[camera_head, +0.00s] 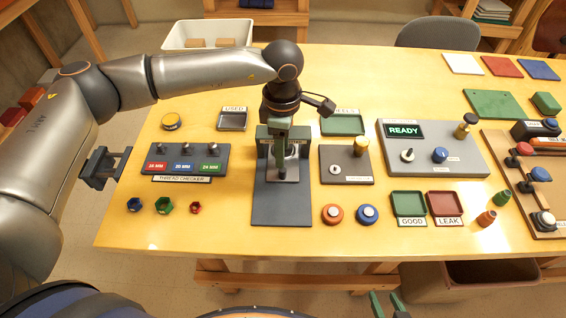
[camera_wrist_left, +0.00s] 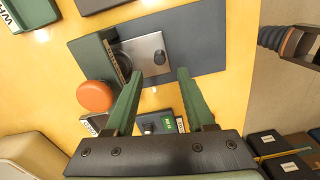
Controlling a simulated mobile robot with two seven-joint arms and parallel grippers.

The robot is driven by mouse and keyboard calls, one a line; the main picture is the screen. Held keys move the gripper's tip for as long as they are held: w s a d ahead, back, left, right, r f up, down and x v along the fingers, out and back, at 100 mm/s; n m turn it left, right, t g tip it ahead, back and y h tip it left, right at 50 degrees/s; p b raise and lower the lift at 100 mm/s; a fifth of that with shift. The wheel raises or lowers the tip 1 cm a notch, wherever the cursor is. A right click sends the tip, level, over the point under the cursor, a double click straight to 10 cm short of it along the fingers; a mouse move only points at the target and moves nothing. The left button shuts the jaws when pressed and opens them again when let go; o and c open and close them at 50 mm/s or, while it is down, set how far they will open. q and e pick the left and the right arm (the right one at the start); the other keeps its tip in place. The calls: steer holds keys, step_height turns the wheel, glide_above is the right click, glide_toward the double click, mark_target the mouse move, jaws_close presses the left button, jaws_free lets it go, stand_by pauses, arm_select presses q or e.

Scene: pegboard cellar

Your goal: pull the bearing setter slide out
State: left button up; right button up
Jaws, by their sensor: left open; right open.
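The bearing setter has a dark grey base (camera_head: 282,208) with a green frame at its far end. In the left wrist view the green frame (camera_wrist_left: 88,58) stands next to a silver slide (camera_wrist_left: 143,50) with a small dark knob (camera_wrist_left: 159,57). The slide lies on the bare grey base (camera_wrist_left: 200,40). My left gripper (camera_head: 283,165) hangs over the setter and hides much of it. In the left wrist view its green fingers (camera_wrist_left: 160,73) are open, apart, with the knob beyond and between them. My right gripper (camera_head: 388,303) is open and empty at the bottom edge.
An orange round cap (camera_wrist_left: 96,97) is beside the frame. The thread checker (camera_head: 183,160) is left of the setter; a grey block with a brass knob (camera_head: 346,165) is right. Orange (camera_head: 332,214) and blue (camera_head: 367,214) round pieces lie front right. The table in front of the base is clear.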

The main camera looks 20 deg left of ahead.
arm_select(q)
step_height(320, 180, down, 7)
steer(key=shift+r+p, duration=0.1)
steer(key=shift+p, duration=0.25)
jaws_close()
stand_by(0.3)
stand_by(1.0)
